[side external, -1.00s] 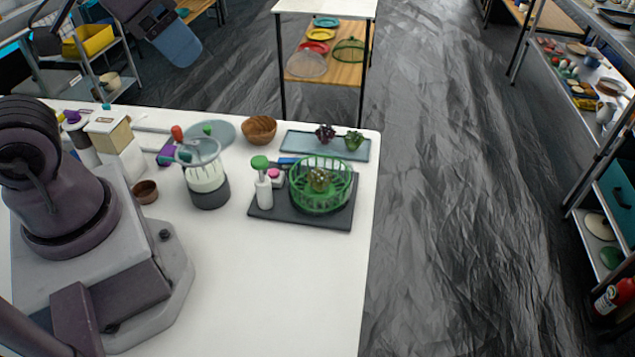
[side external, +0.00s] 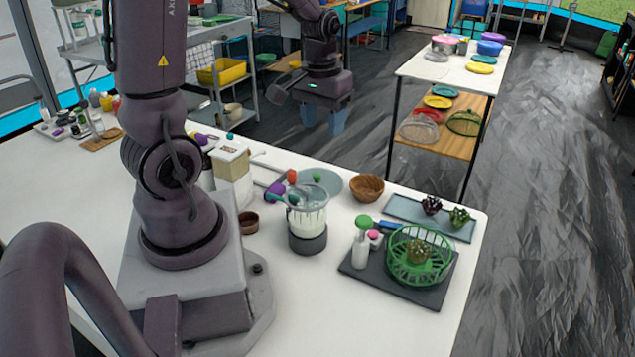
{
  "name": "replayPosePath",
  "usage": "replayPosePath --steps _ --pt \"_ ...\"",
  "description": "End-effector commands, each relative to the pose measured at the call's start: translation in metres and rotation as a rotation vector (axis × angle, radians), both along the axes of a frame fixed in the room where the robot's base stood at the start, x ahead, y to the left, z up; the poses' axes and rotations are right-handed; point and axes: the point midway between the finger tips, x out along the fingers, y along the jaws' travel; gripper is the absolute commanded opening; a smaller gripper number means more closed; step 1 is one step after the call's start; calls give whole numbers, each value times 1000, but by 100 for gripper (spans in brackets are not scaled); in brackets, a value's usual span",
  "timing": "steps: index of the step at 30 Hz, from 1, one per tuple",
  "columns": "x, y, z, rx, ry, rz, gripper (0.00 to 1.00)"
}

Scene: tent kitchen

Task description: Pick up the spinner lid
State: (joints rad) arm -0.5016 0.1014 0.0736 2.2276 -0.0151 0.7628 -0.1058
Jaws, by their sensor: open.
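My gripper (side external: 324,122) hangs high beyond the far edge of the white table, with two translucent blue fingers pointing down. The fingers are apart with nothing between them. A pale translucent blue-grey disc (side external: 330,179) lies on the table behind a clear jar with a dark base; a small green knob shows at its middle. It may be the spinner lid, but I cannot tell for certain. The jar partly hides its near side. The green spinner basket (side external: 393,262) stands on a dark mat to the right, with a leafy green thing inside. My gripper is well clear of both.
The clear jar (side external: 307,222) stands in front of the disc. A wooden bowl (side external: 367,188) is right of it. A tray (side external: 405,209) with two small plants lies at the back right. A white bottle (side external: 360,253) stands beside the basket. The front of the table is clear.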

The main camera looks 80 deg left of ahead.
Motion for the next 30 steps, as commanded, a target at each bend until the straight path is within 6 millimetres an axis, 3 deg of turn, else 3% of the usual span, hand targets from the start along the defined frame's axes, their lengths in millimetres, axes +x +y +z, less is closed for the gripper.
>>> replayPosePath --steps 1,6,10,12,17,24,30 --pt "0 22 -20 -13 29 80 52" --pt "-3 77 -72 -14 65 296 52" --pt "1 106 -95 14 47 405 52" --pt "15 121 -92 53 -11 453 52" --pt "19 125 -106 62 -34 494 52" --pt "21 129 -150 61 -32 491 52" --pt "22 131 -167 63 -36 488 52"
